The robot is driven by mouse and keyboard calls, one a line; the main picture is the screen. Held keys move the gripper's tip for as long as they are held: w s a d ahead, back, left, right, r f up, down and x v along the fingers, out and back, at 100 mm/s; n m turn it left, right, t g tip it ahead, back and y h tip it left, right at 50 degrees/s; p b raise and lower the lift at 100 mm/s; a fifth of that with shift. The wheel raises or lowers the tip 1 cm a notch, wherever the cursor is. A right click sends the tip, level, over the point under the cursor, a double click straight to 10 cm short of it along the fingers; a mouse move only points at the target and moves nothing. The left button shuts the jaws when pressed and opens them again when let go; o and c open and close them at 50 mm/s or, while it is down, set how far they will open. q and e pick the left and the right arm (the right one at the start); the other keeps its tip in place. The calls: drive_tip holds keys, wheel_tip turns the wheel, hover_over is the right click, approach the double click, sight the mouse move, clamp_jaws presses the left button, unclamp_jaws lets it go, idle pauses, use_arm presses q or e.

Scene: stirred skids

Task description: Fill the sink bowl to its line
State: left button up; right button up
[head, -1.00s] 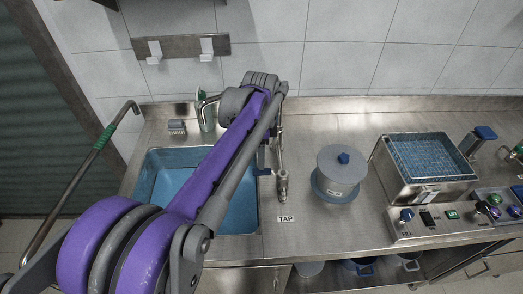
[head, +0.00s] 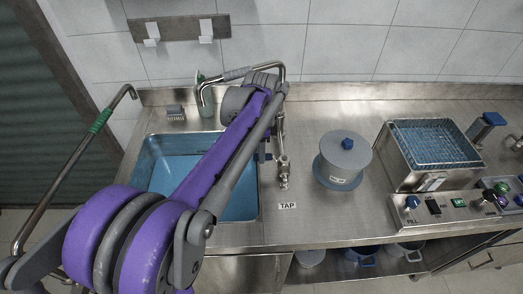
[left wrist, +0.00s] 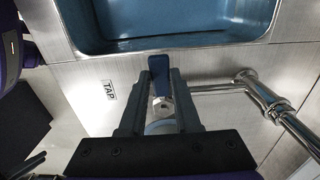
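The sink bowl (head: 160,165) is a blue basin in the steel counter, partly hidden behind my left arm in the head view. Its near wall (left wrist: 160,42) shows at the top of the left wrist view. No fill line or water can be made out. The tap's curved spout (head: 212,87) hangs over the bowl's back. In the left wrist view my left gripper (left wrist: 160,74) has its fingers close on both sides of the blue tap lever (left wrist: 158,66), apparently touching it. In the head view my arm mostly hides this gripper. My right gripper is out of view.
A TAP label (head: 287,206) is on the counter. A lidded grey pot (head: 345,150) stands right of the tap. Farther right is a basket bath (head: 430,150) with a control panel (head: 440,210). A green-banded rail (head: 100,122) is at the left.

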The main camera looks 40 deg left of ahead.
use_arm(q)
clamp_jaws()
drive_tip(key=shift+s+d+n, duration=0.35)
drive_tip(key=shift+d+n, duration=0.05)
drive_tip(key=shift+n, duration=0.5)
drive_tip(key=shift+s+d+n, duration=0.35)
drive_tip(key=shift+d+n, duration=0.05)
drive_tip(key=shift+n, duration=0.5)
